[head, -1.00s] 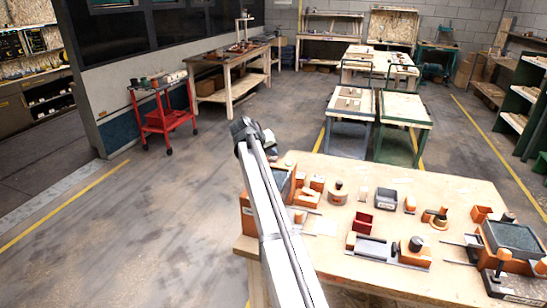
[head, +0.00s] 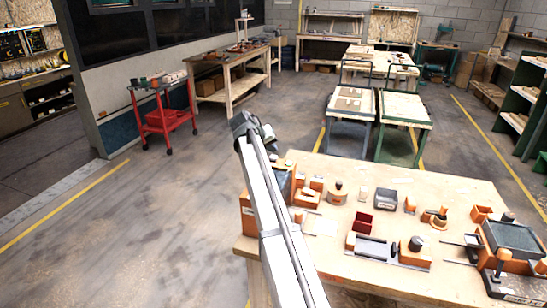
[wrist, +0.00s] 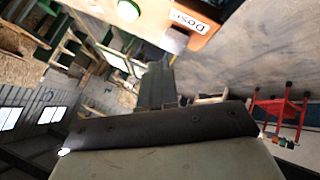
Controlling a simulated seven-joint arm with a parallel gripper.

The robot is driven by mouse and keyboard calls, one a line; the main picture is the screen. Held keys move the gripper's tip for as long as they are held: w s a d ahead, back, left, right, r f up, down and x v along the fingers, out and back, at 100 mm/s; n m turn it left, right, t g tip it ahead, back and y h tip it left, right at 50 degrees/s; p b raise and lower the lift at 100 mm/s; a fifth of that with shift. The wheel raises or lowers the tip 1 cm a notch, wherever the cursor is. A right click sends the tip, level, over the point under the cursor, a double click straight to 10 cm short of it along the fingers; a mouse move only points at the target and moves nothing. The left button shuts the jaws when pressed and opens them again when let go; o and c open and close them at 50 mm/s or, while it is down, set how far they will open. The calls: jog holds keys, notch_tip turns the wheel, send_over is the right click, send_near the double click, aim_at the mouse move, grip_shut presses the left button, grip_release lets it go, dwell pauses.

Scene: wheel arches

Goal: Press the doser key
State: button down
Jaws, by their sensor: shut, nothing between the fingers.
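An orange block with a white label reading "Dose…" (wrist: 188,20) shows at the top of the wrist view, its last letters hard to read. Contact cannot be made out. In the head view my arm hides part of an orange box (head: 247,217) at the table's left edge.
The wooden table (head: 330,263) carries a red bin (head: 362,224), a grey tray (head: 386,201), an orange block with a black knob (head: 415,254) and a large grey-topped orange box (head: 513,238). Open floor lies left of it. A red cart (head: 164,118) stands farther off.

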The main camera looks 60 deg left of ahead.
aim_at(272, 157)
jog(key=shift+r, duration=2.5)
jog(key=shift+w, duration=0.1)
